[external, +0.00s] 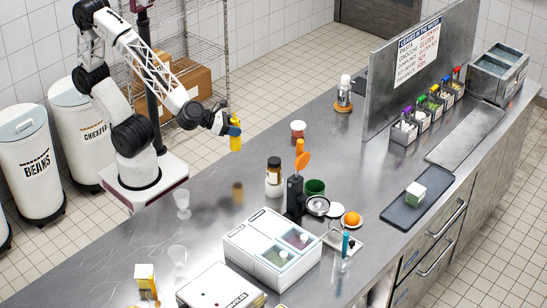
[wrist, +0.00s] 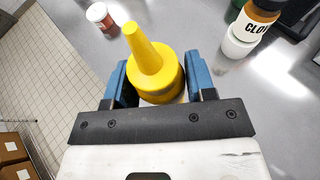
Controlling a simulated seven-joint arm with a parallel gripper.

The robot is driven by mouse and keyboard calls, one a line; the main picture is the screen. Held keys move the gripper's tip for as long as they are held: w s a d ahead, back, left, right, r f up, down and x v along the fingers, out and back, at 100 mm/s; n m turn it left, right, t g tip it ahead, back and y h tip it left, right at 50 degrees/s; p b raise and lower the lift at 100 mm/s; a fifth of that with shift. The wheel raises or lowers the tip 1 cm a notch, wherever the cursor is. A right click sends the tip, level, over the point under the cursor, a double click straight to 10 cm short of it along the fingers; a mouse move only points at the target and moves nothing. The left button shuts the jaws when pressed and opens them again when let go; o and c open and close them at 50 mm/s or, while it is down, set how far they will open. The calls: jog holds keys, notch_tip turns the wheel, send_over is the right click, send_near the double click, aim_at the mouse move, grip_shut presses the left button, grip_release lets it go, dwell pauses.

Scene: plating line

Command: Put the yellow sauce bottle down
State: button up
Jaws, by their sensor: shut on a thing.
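The yellow sauce bottle (external: 235,136) is held upright in the air above the steel counter. My gripper (external: 228,126) is shut on it near its upper part. In the wrist view the yellow bottle (wrist: 155,72), with its cone nozzle pointing up, sits between the two blue fingers of my gripper (wrist: 160,85). A dark yellowish reflection shows on the counter below it, apart from the bottle. The bottle's lower end is hidden in the wrist view.
The steel counter (external: 215,215) is bare below the bottle. A clear glass (external: 182,203) stands to the left, a white jar with a dark lid (external: 274,178) to the right. A red-and-white tub (external: 297,129) is farther back. A white bin box (external: 272,250) lies in front.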

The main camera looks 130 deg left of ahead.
jog(key=w+a+m+t+h, duration=0.1)
jog(key=w+a, duration=0.6)
jog(key=a, duration=0.4)
jog(key=w+a+m+h, duration=0.1)
jog(key=w+a, duration=0.7)
jog(key=a, duration=0.2)
jog(key=w+a+m+t+h, duration=0.1)
jog(key=w+a, duration=0.6)
jog(key=a, duration=0.4)
jog(key=w+d+r+m+t+h, duration=0.1)
jog(key=w+d+m+h, duration=1)
jog(key=w+d, duration=1.1)
jog(key=shift+w+d+r+t+h, duration=0.15)
jog(key=shift+w+d+t+h, duration=0.45)
jog(key=shift+d, duration=1.55)
jog(key=shift+s, duration=0.35)
notch_tip(320, 180, down, 6)
jog(key=shift+m, duration=0.3)
